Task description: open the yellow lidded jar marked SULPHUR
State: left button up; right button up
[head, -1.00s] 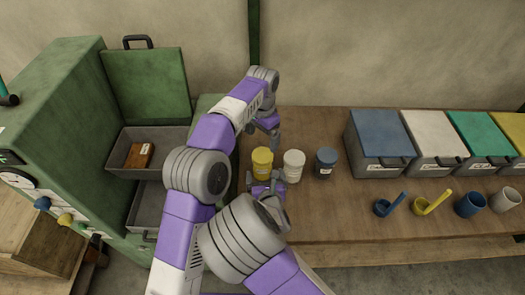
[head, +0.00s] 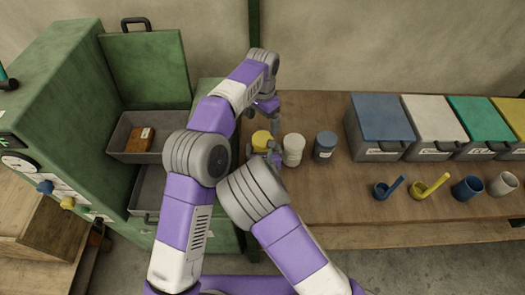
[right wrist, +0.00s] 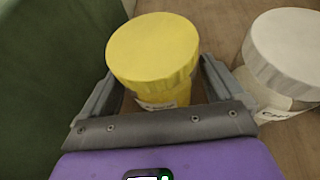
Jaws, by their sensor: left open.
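The yellow lidded jar (head: 261,138) stands upright on the bench at the left of a row of three jars. It fills the middle of the right wrist view (right wrist: 153,55), lid on, its label mostly hidden and unreadable. My right gripper (right wrist: 158,75) is open, with one finger on each side of the jar and a small gap visible beside its body. In the head view my right arm partly hides the jar's front. My left gripper (head: 275,122) is open and empty, just behind and right of the yellow jar, pointing down.
A white jar (head: 293,149) stands close right of the yellow one, near my right finger. A blue-grey jar (head: 325,146) is beyond it. A green cabinet (head: 60,110) rises at the left. Lidded bins (head: 380,125), scoops and cups are at the right.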

aim_at(263, 138)
jog(key=c, duration=1.2)
pick_arm(q)
jog(key=shift+c, duration=1)
pick_arm(e)
jog(key=shift+c, duration=2.4)
pick_arm(q)
jog(key=m, duration=0.4)
pick_arm(e)
grip_shut()
pick_arm(q)
jog(key=m, duration=0.9)
jog(key=shift+m, duration=0.3)
jog(key=m, duration=0.4)
jog(key=shift+f, duration=4)
